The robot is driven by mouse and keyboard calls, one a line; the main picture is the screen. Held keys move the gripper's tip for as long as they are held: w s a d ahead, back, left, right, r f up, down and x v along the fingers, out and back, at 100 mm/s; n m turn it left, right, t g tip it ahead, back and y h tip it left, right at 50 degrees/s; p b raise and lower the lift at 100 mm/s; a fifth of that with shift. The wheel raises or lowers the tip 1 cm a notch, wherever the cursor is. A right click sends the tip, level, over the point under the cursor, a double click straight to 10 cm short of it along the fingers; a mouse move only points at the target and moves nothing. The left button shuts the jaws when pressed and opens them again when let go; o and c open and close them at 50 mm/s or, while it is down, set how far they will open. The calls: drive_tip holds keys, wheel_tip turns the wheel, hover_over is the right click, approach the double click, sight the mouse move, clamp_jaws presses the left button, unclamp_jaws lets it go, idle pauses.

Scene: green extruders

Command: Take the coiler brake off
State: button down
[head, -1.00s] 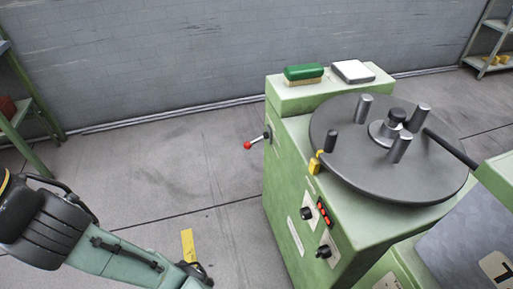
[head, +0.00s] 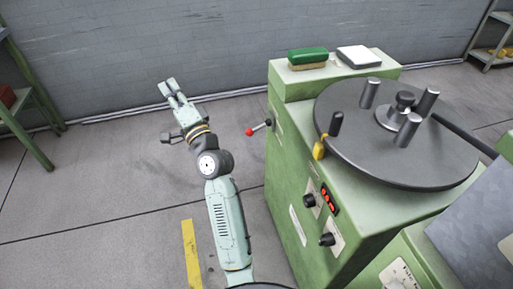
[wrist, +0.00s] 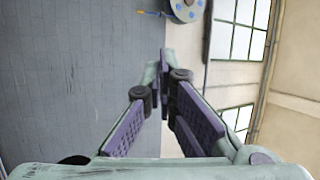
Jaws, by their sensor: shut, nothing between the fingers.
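The green coiler machine (head: 285,175) stands right of centre in the head view with a dark round turntable (head: 390,160) on top. A short lever with a red ball knob (head: 250,132) sticks out to the left from its left side. A black-handled lever (head: 336,123) with a yellow part (head: 319,148) stands at the turntable's left rim. I cannot tell for certain which lever is the brake. My gripper (head: 168,88) is raised left of the machine, shut and empty, apart from both levers. In the wrist view its fingers (wrist: 165,62) point away from the machine.
A green brush (head: 307,55) and a white box (head: 358,56) lie on the machine's rear ledge. A green shelf (head: 25,110) stands at the left. The floor between shelf and machine is clear, with a yellow strip (head: 191,255). A grey wall (head: 200,50) runs behind.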

drive_tip(key=w+d+f+m+h, duration=0.1)
drive_tip(key=d+f+m+h, duration=0.3)
drive_tip(key=d+f+m, duration=0.4)
drive_tip(key=w+d+f+m+h+b, duration=0.1)
drive_tip(key=d+f+m+h, duration=0.3)
drive_tip(key=d+f+m, duration=0.5)
drive_tip(key=d+f, duration=0.4)
drive_tip(key=f, duration=0.3)
drive_tip(key=d+f, duration=0.4)
drive_tip(key=f, duration=0.4)
drive_tip(key=shift+w+d+b, duration=0.2)
drive_tip(key=shift+d+b, duration=0.1)
drive_tip(key=shift+d, duration=0.05)
